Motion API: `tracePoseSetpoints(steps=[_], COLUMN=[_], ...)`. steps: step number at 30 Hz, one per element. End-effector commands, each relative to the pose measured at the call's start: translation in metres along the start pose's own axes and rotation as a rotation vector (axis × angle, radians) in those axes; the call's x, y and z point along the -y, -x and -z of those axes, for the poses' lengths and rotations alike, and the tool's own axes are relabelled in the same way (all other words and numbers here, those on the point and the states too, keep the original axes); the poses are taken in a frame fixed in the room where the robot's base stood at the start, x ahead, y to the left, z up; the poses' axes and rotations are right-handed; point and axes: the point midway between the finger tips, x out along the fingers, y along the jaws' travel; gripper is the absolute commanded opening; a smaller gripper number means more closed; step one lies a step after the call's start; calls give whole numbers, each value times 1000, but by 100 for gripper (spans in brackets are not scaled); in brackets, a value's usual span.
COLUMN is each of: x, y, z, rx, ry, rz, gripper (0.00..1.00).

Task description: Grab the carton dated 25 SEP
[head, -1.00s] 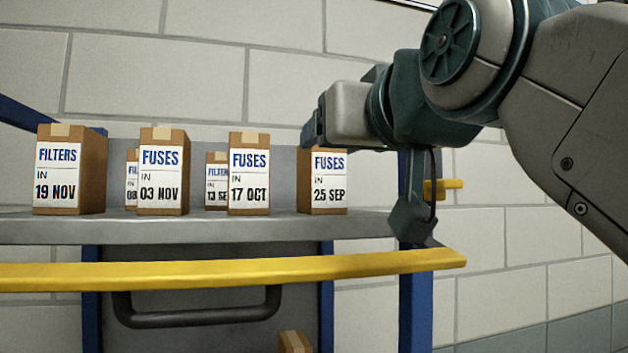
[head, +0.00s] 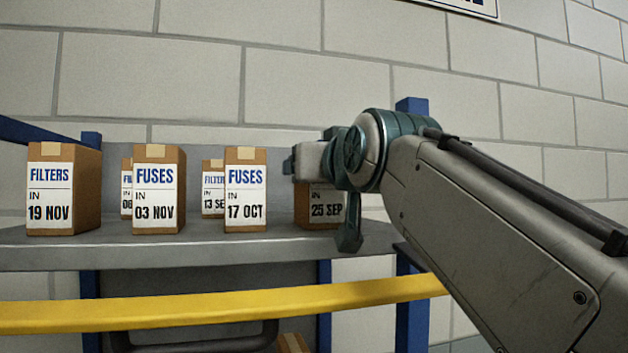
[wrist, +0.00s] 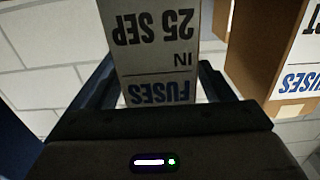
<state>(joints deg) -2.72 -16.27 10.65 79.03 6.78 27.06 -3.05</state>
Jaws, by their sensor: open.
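The carton dated 25 SEP (head: 326,211) stands on the shelf at the right end of the front row. My gripper (head: 290,166) is in front of its upper part and hides most of its label in the head view. In the wrist view the same carton (wrist: 160,40) appears upside down, reading FUSES IN 25 SEP. It lies between the two open fingers of my gripper (wrist: 158,85), one on each side. I cannot tell whether either finger touches it.
The FUSES 17 OCT carton (head: 245,190) stands just left, also in the wrist view (wrist: 280,60). FUSES 03 NOV (head: 155,190) and FILTERS 19 NOV (head: 60,190) stand farther left, with two partly hidden cartons behind. A yellow rail (head: 200,309) runs below the shelf (head: 180,250).

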Motion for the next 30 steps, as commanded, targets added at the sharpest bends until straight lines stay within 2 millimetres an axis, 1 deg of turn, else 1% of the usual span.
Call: tracePoseSetpoints(steps=[1, 3, 10, 11, 12, 14, 15, 17, 26, 30], x=[0, 0, 0, 0, 0, 0, 0, 0, 0, 0], y=[-6, -10, -12, -12, -12, -12, -12, -12, -12, -12], z=[3, 2, 0, 0, 0, 0, 0, 1, 2, 9], rx=[0, -1, -2, -2, -2, -2, -2, -2, -4, -5], ry=[0, 0, 0, 0, 0, 0, 0, 0, 1, 1], rz=[0, 0, 0, 0, 0, 0, 0, 0, 0, 0], gripper=[75, 75, 75, 72, 61, 44, 33, 17, 18, 18])
